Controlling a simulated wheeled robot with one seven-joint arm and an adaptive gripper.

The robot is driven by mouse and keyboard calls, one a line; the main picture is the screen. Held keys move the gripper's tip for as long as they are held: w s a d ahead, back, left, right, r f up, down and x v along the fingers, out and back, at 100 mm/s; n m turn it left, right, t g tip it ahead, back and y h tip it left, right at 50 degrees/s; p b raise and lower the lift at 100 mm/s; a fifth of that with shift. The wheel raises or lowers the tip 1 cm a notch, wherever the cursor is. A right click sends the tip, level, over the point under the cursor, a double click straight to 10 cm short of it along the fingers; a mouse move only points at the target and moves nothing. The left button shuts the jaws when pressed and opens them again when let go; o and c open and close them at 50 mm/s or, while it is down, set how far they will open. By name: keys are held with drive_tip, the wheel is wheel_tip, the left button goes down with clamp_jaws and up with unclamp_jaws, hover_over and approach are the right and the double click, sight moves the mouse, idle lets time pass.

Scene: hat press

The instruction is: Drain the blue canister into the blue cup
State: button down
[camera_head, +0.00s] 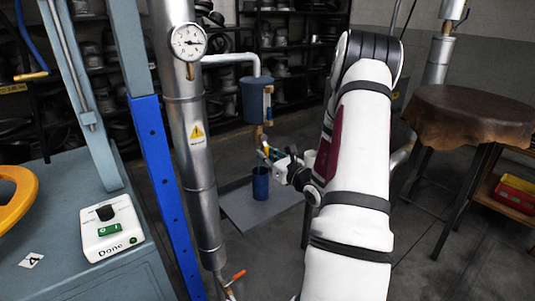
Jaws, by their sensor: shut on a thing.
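The blue canister (256,101) hangs from a silver pipe in the middle, with a sight glass on its right side and a brass outlet below. The blue cup (260,183) stands upright on a grey plate (278,207), roughly below the outlet. My gripper (268,154) reaches in from the right, just above the cup and at the canister's outlet. It is shut on what looks like the drain valve handle; the jaws mostly hide it. No liquid stream can be made out, and the cup's contents cannot be seen.
A silver column with a gauge (188,42) and a blue post (163,190) stand left of the canister. At left, a bench carries a white box (111,229) marked "Done". A leather-topped stool (475,115) stands at right. Shelves fill the back.

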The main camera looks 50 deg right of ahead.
drive_tip(key=shift+a+f, duration=0.1)
idle(0.3)
drive_tip(key=c, duration=1.6)
unclamp_jaws()
drive_tip(key=shift+o, duration=0.2)
drive_tip(key=v, duration=1.2)
